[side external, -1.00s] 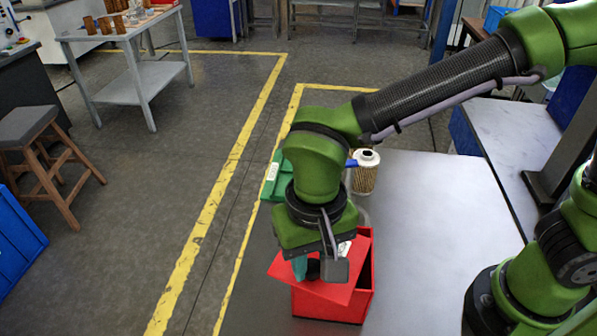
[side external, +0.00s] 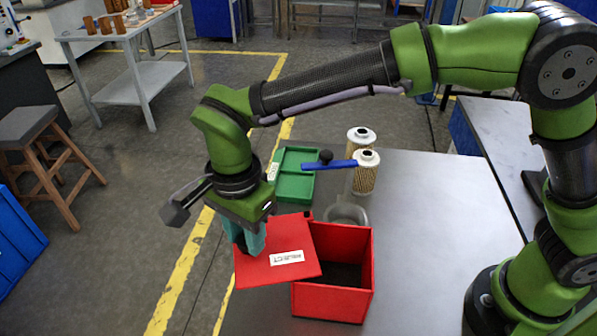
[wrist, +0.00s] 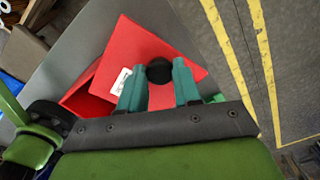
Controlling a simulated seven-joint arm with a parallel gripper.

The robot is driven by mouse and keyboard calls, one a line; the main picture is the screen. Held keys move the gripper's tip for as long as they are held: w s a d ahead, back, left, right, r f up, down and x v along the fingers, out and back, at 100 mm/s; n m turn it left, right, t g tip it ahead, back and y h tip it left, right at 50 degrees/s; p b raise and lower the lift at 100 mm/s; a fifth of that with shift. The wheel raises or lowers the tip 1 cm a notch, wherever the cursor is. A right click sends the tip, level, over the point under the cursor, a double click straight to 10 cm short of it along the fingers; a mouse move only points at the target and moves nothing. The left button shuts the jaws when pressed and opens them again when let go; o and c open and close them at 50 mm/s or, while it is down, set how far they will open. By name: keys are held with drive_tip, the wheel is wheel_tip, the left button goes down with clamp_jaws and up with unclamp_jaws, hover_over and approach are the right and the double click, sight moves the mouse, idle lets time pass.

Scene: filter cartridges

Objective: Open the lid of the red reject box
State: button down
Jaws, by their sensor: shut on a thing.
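The red reject box (side external: 335,303) stands near the table's front edge, and its dark inside shows through the open top. Its red lid (side external: 275,252), with a white label, is off to the left of the opening and tilted. My gripper (side external: 249,240) is at the lid's left part. In the wrist view my gripper's teal fingers (wrist: 160,85) are closed around the lid's black round knob (wrist: 159,71). The lid also shows in the wrist view (wrist: 135,45), with part of the box (wrist: 82,92) beside it. The fingers partly hide the knob.
Behind the box are a grey ring-shaped holder (side external: 345,213), a green tray (side external: 297,184), a blue bar with a black knob (side external: 330,165) and two filter cartridges (side external: 365,180). The table's right part (side external: 440,220) is clear.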

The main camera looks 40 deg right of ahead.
drive_tip(key=w+m, duration=0.2)
drive_tip(key=shift+w+d+m, duration=0.1)
drive_tip(key=shift+w+m, duration=0.2)
drive_tip(key=shift+w, duration=0.05)
drive_tip(key=shift+w+d+m, duration=0.15)
drive_tip(key=shift+w+m, duration=0.35)
drive_tip(key=shift+w+d+m, duration=0.15)
drive_tip(key=shift+w+m, duration=0.35)
drive_tip(key=c, duration=0.8)
unclamp_jaws()
drive_tip(key=shift+r, duration=0.1)
wheel_tip(320, 180, up, 17)
drive_tip(key=shift+f, duration=0.1)
